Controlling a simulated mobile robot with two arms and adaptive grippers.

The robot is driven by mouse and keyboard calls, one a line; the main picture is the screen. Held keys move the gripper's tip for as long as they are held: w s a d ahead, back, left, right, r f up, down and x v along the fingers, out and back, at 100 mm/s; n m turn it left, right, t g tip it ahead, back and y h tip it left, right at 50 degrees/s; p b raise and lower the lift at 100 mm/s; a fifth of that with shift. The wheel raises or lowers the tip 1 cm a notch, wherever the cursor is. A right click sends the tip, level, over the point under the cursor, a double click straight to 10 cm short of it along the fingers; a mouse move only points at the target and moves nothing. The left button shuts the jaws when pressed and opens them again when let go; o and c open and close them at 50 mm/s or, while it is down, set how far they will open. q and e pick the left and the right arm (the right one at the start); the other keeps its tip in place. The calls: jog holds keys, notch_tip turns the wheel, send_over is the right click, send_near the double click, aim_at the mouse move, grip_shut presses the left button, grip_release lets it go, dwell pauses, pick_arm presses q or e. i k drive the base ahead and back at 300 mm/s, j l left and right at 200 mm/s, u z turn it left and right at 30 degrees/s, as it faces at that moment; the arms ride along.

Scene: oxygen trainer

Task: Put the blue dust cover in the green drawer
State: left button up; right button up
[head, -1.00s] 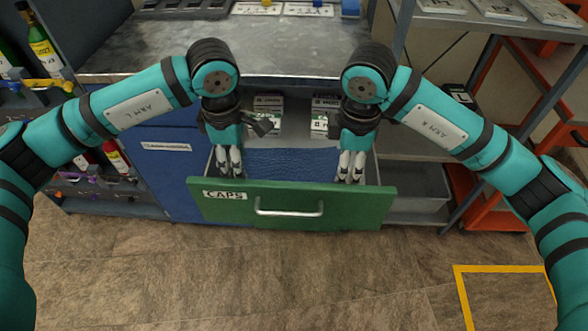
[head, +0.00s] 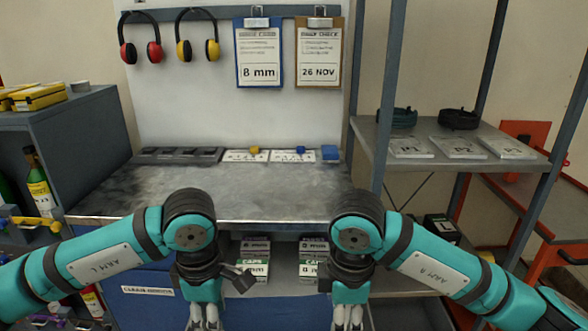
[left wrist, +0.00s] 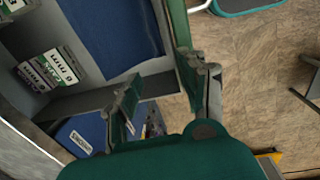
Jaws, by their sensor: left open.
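In the head view a small blue piece (head: 300,149) sits on a white plate at the back of the bench, and a blue block (head: 330,153) lies to its right. I cannot tell which is the dust cover. The green drawer (left wrist: 181,45) stands open in the left wrist view, with a blue lining inside; it is below the head view. My left gripper (left wrist: 162,82) is open, its fingers on either side of the green front near one end; contact is unclear. It also shows at the head view's bottom edge (head: 205,318). My right gripper (head: 348,318) is there too, fingertips cut off.
The metal bench top (head: 240,190) is mostly clear. A yellow piece (head: 254,149) sits on another plate. Boxes (head: 254,258) stand under the bench. A shelf (head: 450,147) with plates and dark rings is at the right. A dark cabinet (head: 85,125) is at the left.

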aim_at(284, 263)
jog(key=k, duration=1)
